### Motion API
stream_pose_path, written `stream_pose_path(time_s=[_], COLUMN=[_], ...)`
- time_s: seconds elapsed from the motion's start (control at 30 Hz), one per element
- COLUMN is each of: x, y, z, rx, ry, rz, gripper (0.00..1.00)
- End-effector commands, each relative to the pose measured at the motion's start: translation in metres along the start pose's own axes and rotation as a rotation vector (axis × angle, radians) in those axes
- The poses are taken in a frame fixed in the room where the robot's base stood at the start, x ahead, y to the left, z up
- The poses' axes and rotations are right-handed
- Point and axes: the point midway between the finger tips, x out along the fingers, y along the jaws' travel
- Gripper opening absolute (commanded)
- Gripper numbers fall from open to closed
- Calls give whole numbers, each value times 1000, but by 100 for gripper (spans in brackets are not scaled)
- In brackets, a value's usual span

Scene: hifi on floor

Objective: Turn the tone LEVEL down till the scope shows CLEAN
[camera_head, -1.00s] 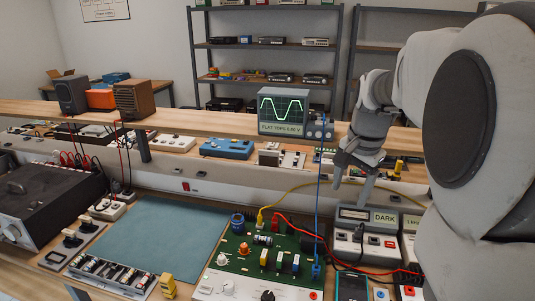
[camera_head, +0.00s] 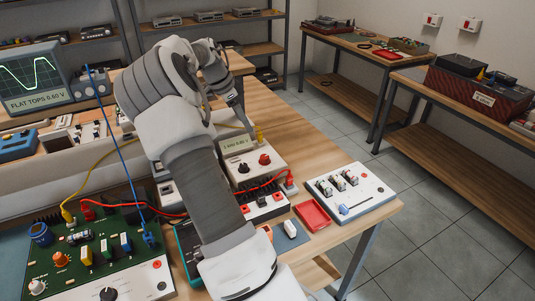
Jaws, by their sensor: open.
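The scope (camera_head: 33,76) at the upper left shows a green wave with flattened tops and reads FLAT TOPS 0.60 V. The tone box (camera_head: 262,179) stands on the bench right of centre. Its small display (camera_head: 236,146) seems to read 1 kHz and a voltage, too small to be sure. It has a black knob (camera_head: 243,168) and a red knob (camera_head: 264,159); their labels cannot be read. My gripper (camera_head: 248,131) is open, just behind and above the tone box. My arm partly hides it, and I see no grip on either knob.
A green circuit board (camera_head: 90,262) with wires lies at the lower left. A red tray (camera_head: 313,214) and a white switch panel (camera_head: 349,193) are right of the tone box. The bench behind the box is bare; floor lies beyond its right edge.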

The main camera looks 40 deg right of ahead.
Motion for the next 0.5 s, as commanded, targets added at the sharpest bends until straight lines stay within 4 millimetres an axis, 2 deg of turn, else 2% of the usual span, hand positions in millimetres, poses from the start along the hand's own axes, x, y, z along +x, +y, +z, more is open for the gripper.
stream_pose_path(time_s=[0.17,0.5], x=[30,105], y=[2,2], z=[0,0], rx=[0,-2], ry=[0,-2], rz=[7,6], gripper=[72,72])
